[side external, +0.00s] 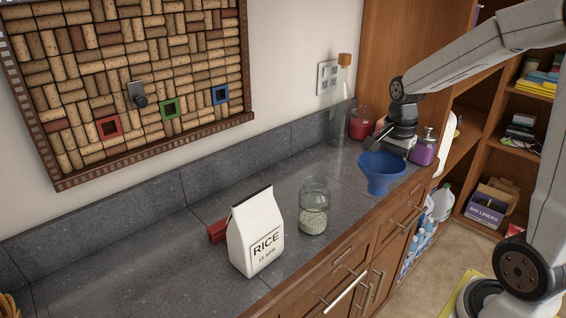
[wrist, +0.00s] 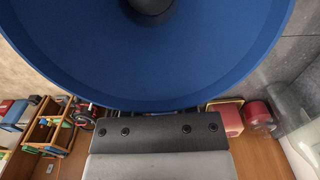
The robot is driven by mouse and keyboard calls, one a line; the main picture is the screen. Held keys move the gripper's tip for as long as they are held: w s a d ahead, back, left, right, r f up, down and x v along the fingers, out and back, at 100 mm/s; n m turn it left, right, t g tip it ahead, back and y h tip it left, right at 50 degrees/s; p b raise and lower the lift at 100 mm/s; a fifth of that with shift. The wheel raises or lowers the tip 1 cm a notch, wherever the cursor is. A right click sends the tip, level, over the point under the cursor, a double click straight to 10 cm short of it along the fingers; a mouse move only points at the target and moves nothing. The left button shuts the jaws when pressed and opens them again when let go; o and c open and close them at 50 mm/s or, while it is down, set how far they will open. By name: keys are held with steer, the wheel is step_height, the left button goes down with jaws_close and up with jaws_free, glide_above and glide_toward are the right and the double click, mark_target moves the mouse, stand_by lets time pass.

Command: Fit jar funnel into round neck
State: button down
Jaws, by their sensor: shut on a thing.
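A blue jar funnel (side external: 382,172) is held by my gripper (side external: 388,145) at the right end of the counter, wide mouth up. In the wrist view the funnel (wrist: 150,75) fills the upper middle, with its dark central hole at the top edge. The gripper body (wrist: 158,135) shows below it; the fingertips are hidden. A clear glass jar (side external: 313,205) with a round open neck and pale grains in its lower part stands upright on the counter, left of and apart from the funnel.
A white rice bag (side external: 256,232) stands left of the jar, with a red object (side external: 217,231) behind it. The left counter (side external: 130,265) is clear.

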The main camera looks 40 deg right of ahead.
step_height(320, 180, up, 10)
steer(key=m, duration=0.1)
glide_above(382, 169)
steer(key=shift+s+f, duration=0.1)
steer(key=shift+f, duration=0.1)
steer(key=w+d+f, duration=0.2)
steer(key=w+f, duration=0.7)
steer(key=w, duration=0.4)
steer(key=shift+w+f, duration=0.2)
steer(key=shift+d+f, duration=0.1)
steer(key=shift+w+f, duration=0.15)
steer(key=shift+f, duration=0.75)
steer(key=shift+w+f, duration=0.1)
steer(key=shift+f, duration=0.75)
